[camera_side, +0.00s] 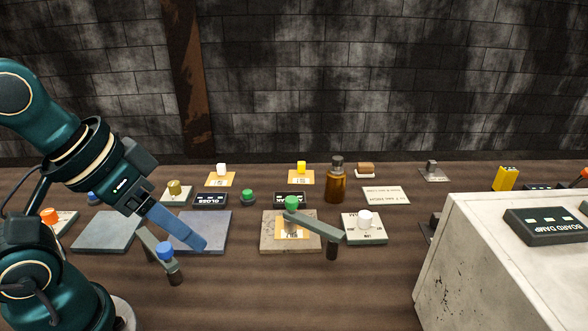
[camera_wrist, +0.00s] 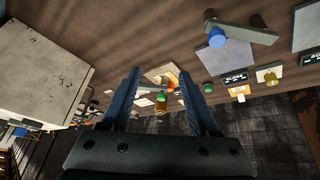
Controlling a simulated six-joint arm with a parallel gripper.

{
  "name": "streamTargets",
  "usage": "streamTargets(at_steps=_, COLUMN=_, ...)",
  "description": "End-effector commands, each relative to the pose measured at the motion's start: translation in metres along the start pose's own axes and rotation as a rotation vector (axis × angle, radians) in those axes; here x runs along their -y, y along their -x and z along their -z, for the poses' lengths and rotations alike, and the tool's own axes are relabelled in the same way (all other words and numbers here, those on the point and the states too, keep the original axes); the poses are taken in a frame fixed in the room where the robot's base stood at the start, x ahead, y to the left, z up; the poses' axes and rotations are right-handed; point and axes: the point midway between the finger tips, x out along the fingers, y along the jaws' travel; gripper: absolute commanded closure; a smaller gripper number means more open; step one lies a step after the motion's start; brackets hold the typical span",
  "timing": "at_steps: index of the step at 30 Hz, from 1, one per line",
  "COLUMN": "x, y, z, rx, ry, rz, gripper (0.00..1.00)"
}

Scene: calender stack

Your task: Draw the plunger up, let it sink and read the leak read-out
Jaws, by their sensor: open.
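My gripper (camera_side: 201,245) hangs low at left centre in the side view, its blue fingers angled down right over a grey-blue plate. In the wrist view its two fingers (camera_wrist: 163,72) stand apart with nothing held between them. I cannot tell which part is the plunger. Candidates are a green knob (camera_side: 291,202) by a lever over a tan plate, a white knob (camera_side: 365,218) on a pale block, and a blue knob (camera_side: 165,250) on a lever near the gripper. No read-out is legibly marked leak; one dark panel reads GLOSS (camera_side: 210,198).
A large white cabinet (camera_side: 500,250) fills the right front, with a BOARD DAMP panel (camera_side: 545,226) on top. A brown bottle (camera_side: 336,184) stands at the back centre. A brass knob (camera_side: 174,188) and a small green button (camera_side: 247,196) stand behind the plates. The front centre is clear.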

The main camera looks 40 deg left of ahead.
Motion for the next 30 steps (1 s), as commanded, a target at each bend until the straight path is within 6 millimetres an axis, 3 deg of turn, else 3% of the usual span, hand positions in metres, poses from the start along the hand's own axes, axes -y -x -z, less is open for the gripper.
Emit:
streamTargets(at_steps=8, x=-0.078, y=0.029, z=0.037, rx=0.143, ry=0.355, rz=-0.371, gripper=0.39)
streamTargets(at_steps=12, x=-0.114, y=0.042, z=0.079, rx=0.284, ry=0.596, rz=-0.59, gripper=0.39)
streamTargets(at_steps=16, x=-0.134, y=0.047, z=0.127, rx=0.406, ry=0.82, rz=-0.777, gripper=0.39)
streamTargets(at_steps=23, x=-0.129, y=0.029, z=0.218, rx=0.57, ry=1.213, rz=-1.064, gripper=0.39)
streamTargets(at_steps=30, x=-0.079, y=-0.029, z=0.294, rx=0.652, ry=1.618, rz=-1.31, gripper=0.39)
